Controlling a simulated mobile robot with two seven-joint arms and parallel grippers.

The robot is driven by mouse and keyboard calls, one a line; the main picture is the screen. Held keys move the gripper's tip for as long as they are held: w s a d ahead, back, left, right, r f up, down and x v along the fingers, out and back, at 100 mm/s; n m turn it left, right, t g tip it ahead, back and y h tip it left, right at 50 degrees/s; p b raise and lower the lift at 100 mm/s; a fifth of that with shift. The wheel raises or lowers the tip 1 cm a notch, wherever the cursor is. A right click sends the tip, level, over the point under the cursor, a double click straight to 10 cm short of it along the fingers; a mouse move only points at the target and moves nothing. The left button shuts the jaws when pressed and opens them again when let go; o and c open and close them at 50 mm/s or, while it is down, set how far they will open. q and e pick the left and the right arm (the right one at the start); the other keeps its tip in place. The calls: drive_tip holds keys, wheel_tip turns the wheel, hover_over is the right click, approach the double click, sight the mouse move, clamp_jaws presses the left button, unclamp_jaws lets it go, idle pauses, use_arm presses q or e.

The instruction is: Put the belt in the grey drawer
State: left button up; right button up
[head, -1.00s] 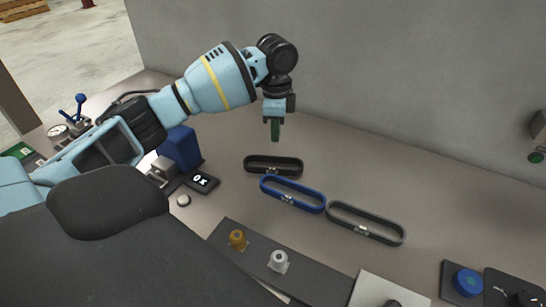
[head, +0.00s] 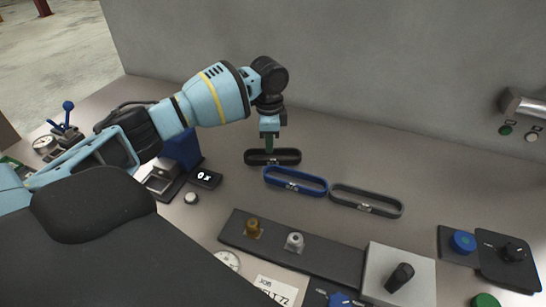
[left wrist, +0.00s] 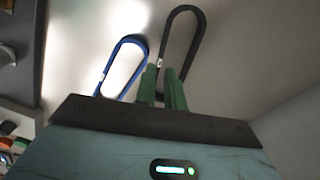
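Three loop-shaped belts lie on the bench in the head view: a black belt (head: 288,162), a blue belt (head: 296,188) and a grey belt (head: 366,209). My left gripper (head: 269,146) points down at the black belt, its green fingertips close to the belt's far side. In the left wrist view its two fingers (left wrist: 162,74) stand slightly apart, with a strand of a dark belt (left wrist: 165,38) showing around and between them. The blue belt (left wrist: 107,68) lies to their left. Contact cannot be told. No grey drawer can be made out. My right gripper is not in view.
A dark strip with a brown knob (head: 254,228) and a white knob (head: 294,242) lies in front of the belts. A grey box with a black knob (head: 399,277) and a blue button (head: 463,242) are at right. A wall closes the back.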

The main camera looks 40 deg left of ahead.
use_arm(q)
drive_tip(key=shift+w+d+f, duration=0.1)
drive_tip(key=shift+w+f, duration=0.05)
drive_tip(key=shift+f, duration=2.75)
drive_tip(key=shift+c, duration=0.3)
clamp_jaws()
drive_tip(key=shift+r, duration=0.15)
